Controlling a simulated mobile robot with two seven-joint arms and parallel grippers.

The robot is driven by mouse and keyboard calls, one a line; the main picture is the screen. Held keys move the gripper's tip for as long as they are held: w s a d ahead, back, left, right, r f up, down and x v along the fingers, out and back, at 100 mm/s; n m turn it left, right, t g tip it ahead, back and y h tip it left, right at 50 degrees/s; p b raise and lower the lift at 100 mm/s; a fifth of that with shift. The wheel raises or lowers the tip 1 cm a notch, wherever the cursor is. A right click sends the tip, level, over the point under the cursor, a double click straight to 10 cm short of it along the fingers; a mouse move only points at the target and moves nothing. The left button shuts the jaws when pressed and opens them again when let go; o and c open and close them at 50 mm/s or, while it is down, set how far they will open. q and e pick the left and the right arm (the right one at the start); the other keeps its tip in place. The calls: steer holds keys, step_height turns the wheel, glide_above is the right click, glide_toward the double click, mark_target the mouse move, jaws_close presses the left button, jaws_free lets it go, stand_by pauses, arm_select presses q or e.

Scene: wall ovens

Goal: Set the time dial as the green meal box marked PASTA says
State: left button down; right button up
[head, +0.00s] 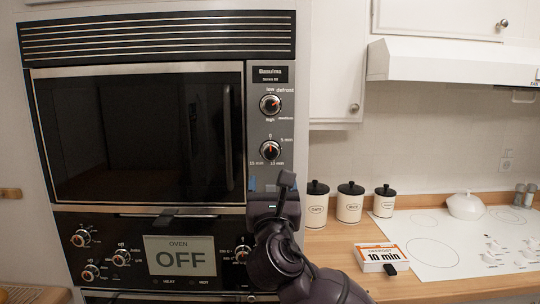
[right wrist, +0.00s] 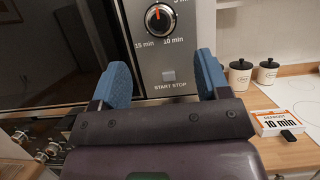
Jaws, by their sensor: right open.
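The time dial (head: 269,150) is a black knob on the upper oven's silver panel, with its red mark pointing up at 0. It also shows in the right wrist view (right wrist: 159,19), with 10 min at lower right and 15 min at lower left. My right gripper (head: 272,184) is open and empty just below the dial, its blue fingers (right wrist: 162,78) apart on either side of the START STOP button (right wrist: 168,75). A white and orange box (head: 381,257) on the counter reads DEFROST 10 min. No green box marked PASTA is seen. My left gripper is not in view.
The power dial (head: 270,104) sits above the time dial. A lower oven's panel has an OFF display (head: 180,256) and several knobs. Several white canisters (head: 350,203) stand on the counter, left of a white cooktop (head: 455,240).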

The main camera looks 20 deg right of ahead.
mark_target(271, 153)
steer(key=p+x, duration=0.2)
steer(key=x, duration=0.8)
steer(key=shift+w+r, duration=0.1)
steer(key=shift+w, duration=0.2)
steer(key=shift+c, duration=0.3)
steer(key=c, duration=0.8)
steer(key=shift+m, duration=0.4)
